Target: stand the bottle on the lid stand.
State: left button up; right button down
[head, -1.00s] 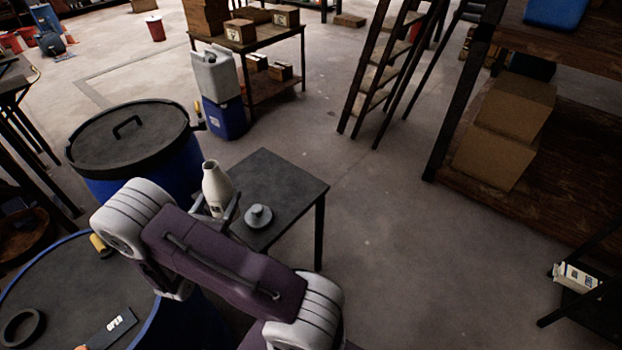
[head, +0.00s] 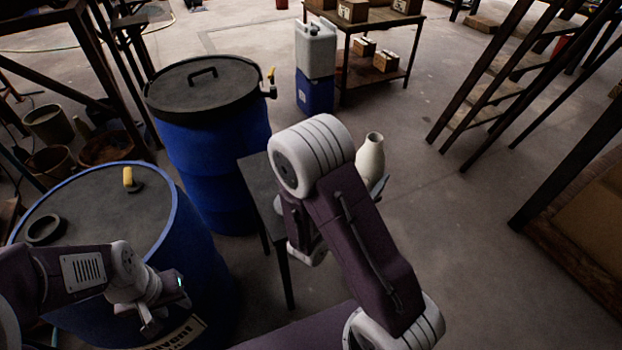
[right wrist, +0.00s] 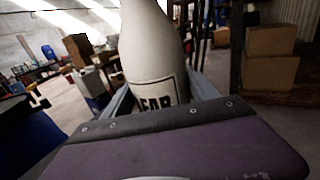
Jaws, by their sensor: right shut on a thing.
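The bottle (head: 370,160) is pale, narrow-necked and roughly upright in the head view, partly hidden behind my right arm. It also fills the middle of the right wrist view (right wrist: 152,45), with a dark-lettered label. My right gripper (right wrist: 162,92) is shut on it, one finger on each side. The small dark table (head: 256,180), perhaps the lid stand, shows its left part; my right arm hides the rest. The bottle appears to the right of its visible part. My left gripper (head: 157,318) is low at the left, before the near blue vat; its finger opening is unclear.
The near blue vat (head: 180,245) has a dark top with a yellow-handled piece and a black ring. A far blue vat (head: 210,150) has a handled dark lid. A grey jerrycan (head: 315,48) stands beyond. Open floor (head: 480,230) lies at the right.

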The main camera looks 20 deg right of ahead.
jog(key=w+f+b, duration=0.1)
jog(key=w+f, duration=0.4)
jog(key=w+f+b, duration=0.2)
jog(key=w+f, duration=0.3)
jog(key=w, duration=0.1)
jog(key=shift+w+d+f, duration=0.1)
jog(key=shift+w+f, duration=0.25)
jog(key=shift+f, duration=0.15)
jog(key=shift+f, duration=0.1)
jog(key=shift+c, duration=1.2)
grip_release()
